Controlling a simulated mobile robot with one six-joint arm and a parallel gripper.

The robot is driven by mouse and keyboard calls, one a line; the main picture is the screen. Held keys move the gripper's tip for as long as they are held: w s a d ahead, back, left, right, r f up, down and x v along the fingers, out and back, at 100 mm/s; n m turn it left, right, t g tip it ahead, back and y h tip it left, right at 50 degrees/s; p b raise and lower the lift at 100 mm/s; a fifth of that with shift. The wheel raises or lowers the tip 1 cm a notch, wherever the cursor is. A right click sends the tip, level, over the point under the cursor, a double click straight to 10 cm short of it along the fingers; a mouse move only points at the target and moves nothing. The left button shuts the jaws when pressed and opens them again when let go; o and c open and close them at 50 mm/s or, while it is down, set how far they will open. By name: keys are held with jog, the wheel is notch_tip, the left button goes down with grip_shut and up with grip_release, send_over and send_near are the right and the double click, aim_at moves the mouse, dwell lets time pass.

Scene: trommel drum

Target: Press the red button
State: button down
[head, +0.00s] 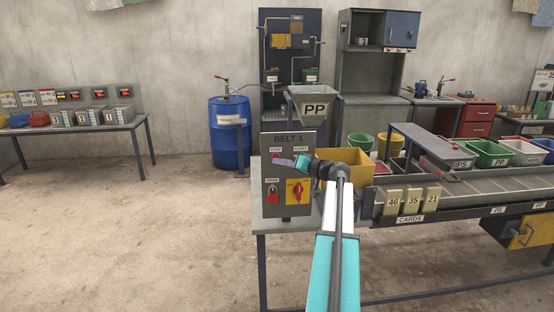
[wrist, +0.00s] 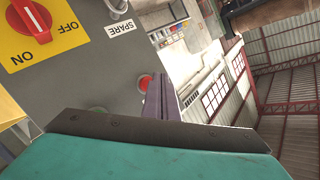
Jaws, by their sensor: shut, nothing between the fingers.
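The red button (wrist: 145,83) is round and sits on the grey BELT 1 control panel (head: 313,142). It shows just left of my fingertips in the wrist view. My gripper (head: 278,161) is shut and empty, its purple-grey fingers in front of the panel's upper left part, below the button labels. The fingers also show in the wrist view (wrist: 163,90). I cannot tell whether they touch the button. In the head view the fingers and wrist cover much of the button area.
Floor to the left is clear.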

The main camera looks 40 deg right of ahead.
jog(key=shift+w+d+b, duration=0.55)
jog(key=shift+w+b, duration=0.2)
jog(key=shift+b, duration=0.2)
dwell(1.5)
jog(key=shift+s+a, duration=0.1)
jog(key=shift+s, duration=0.05)
jog(key=shift+s+a+b, duration=0.45)
jog(key=shift+s, duration=0.1)
dwell(0.5)
jog(key=s+a+b, duration=0.1)
jog(key=s+a, duration=0.2)
jog(key=shift+s+a, duration=0.15)
jog(key=shift+s, duration=0.25)
dwell(0.3)
dwell(0.7)
